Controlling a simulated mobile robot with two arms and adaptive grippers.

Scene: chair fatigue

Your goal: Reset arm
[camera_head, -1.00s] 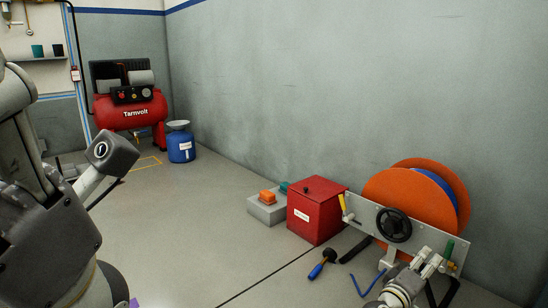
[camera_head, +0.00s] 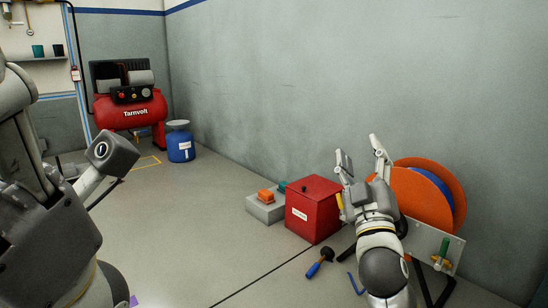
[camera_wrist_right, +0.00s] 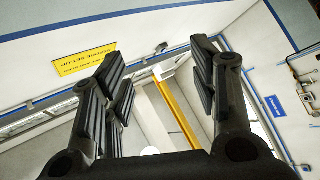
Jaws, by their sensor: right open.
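My right gripper (camera_head: 361,158) is raised in front of the orange reel and points upward, with its two fingers spread apart and nothing between them. In the right wrist view its dark fingers (camera_wrist_right: 160,85) stand apart, with only the upper walls and ceiling beyond them. My left arm fills the left side of the head view; I cannot make out its gripper fingers there.
An orange reel (camera_head: 417,192) with a plate stands at the right, partly hidden by my right arm. Beside it are a red box (camera_head: 312,210) and a grey box with buttons (camera_head: 265,208). A mallet (camera_head: 320,262) lies on the floor. A red compressor (camera_head: 130,112) stands far back. The middle floor is clear.

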